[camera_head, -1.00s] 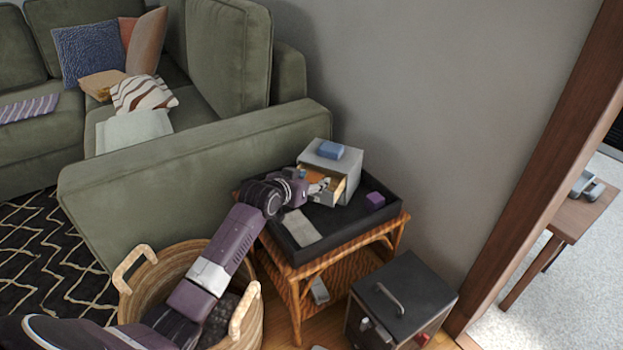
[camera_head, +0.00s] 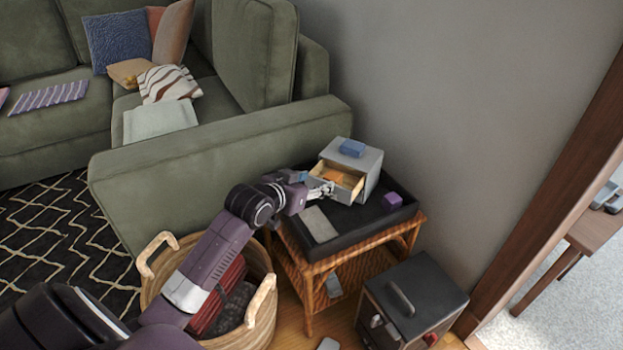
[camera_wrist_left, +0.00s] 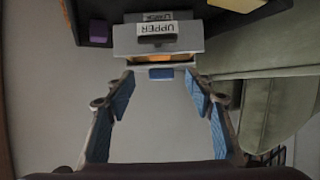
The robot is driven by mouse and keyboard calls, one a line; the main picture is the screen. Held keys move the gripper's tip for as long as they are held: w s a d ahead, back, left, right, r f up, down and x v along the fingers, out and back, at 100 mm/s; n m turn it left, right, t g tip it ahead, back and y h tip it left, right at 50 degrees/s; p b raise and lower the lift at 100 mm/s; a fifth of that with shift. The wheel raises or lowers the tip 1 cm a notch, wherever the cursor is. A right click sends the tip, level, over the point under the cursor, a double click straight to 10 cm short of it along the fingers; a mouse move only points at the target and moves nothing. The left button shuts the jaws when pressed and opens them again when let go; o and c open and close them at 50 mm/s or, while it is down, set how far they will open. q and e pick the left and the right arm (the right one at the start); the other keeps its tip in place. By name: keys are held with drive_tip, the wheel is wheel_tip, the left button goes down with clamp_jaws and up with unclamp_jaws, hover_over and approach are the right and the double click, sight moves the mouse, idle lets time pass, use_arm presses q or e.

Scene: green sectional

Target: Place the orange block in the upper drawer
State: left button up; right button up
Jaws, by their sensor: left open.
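A small grey drawer unit (camera_head: 371,163) stands on the black tray, with its upper drawer (camera_head: 345,184) pulled out. The orange block (camera_head: 336,174) shows as an orange patch inside this open drawer, partly hidden by the drawer's walls. In the left wrist view, the drawer front with its upside-down "UPPER" label (camera_wrist_left: 157,28) is ahead, with a strip of orange behind it. My left gripper (camera_head: 325,189) is open and empty, just left of the drawer front. Its blue-padded fingers (camera_wrist_left: 160,98) are spread apart in the wrist view. My right gripper is not in view.
A blue block (camera_head: 352,148) lies on top of the unit. A purple block (camera_head: 393,200) and a grey flat piece (camera_head: 319,224) lie in the black tray (camera_head: 365,222) on the wicker table. A basket (camera_head: 262,318), a dark box (camera_head: 415,287) and the green sofa (camera_head: 215,143) stand close by.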

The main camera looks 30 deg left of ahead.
use_arm(q)
drive_tip(key=s+d+f+g, duration=0.1)
drive_tip(key=s+d+f, duration=0.1)
drive_tip(key=s, duration=0.1)
drive_tip(key=s+d+f, duration=0.2)
drive_tip(key=s, duration=0.1)
drive_tip(key=s+d+f+m+g, duration=0.1)
drive_tip(key=s+d+f, duration=0.1)
drive_tip(key=s+f, duration=0.1)
drive_tip(key=shift+s+f+g+h, duration=0.1)
drive_tip(key=shift+g+h, duration=0.2)
drive_tip(key=s+d+f+g, duration=0.2)
drive_tip(key=s+d, duration=0.1)
drive_tip(key=s, duration=0.5)
drive_tip(key=s+d+f+g, duration=0.2)
drive_tip(key=s+d, duration=0.1)
drive_tip(key=s, duration=0.6)
drive_tip(key=s+d+f+m+g, duration=0.1)
drive_tip(key=s+d+f+g, duration=0.1)
drive_tip(key=s, duration=0.7)
drive_tip(key=shift+d+f+g, duration=0.3)
drive_tip(key=shift+d+f, duration=0.1)
drive_tip(key=shift+f, duration=0.1)
